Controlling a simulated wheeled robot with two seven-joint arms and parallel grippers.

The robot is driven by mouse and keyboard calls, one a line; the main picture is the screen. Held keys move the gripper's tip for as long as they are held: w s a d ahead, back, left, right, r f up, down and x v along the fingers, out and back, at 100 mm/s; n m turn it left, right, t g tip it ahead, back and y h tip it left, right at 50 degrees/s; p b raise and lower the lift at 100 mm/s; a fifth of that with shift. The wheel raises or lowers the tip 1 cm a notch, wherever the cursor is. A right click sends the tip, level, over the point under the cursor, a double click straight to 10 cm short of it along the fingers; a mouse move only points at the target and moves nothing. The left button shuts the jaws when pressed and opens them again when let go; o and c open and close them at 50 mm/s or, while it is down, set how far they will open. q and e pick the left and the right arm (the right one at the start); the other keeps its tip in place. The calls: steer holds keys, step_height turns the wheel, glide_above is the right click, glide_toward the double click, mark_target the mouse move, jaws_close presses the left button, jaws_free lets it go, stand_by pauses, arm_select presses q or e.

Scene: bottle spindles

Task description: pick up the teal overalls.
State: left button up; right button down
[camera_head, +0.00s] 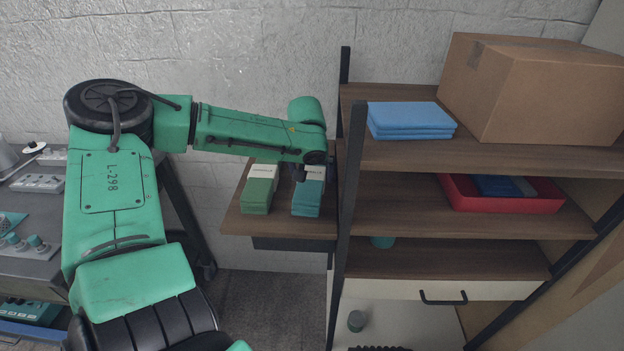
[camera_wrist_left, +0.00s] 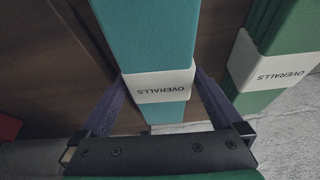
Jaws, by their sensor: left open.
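The teal overalls (camera_head: 307,198) are a folded stack with a white band, on the small wooden side shelf in the head view. In the left wrist view the teal overalls (camera_wrist_left: 150,40) show their white band marked "OVERALLS" between my fingers. My left gripper (camera_head: 301,172) is over the band end of the stack. In the wrist view the left gripper (camera_wrist_left: 162,82) is open, with one finger on each side of the band. I cannot tell whether the fingers touch it. My right gripper is not in view.
Green overalls (camera_head: 257,195) with a similar white band lie just left of the teal ones. The shelf unit's dark upright (camera_head: 350,190) stands close on the right. A blue folded stack (camera_head: 410,121), a cardboard box (camera_head: 530,90) and a red tray (camera_head: 505,204) sit on the shelves.

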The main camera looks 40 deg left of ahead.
arm_select(q)
steer(key=shift+r, duration=0.1)
steer(key=c, duration=1.3)
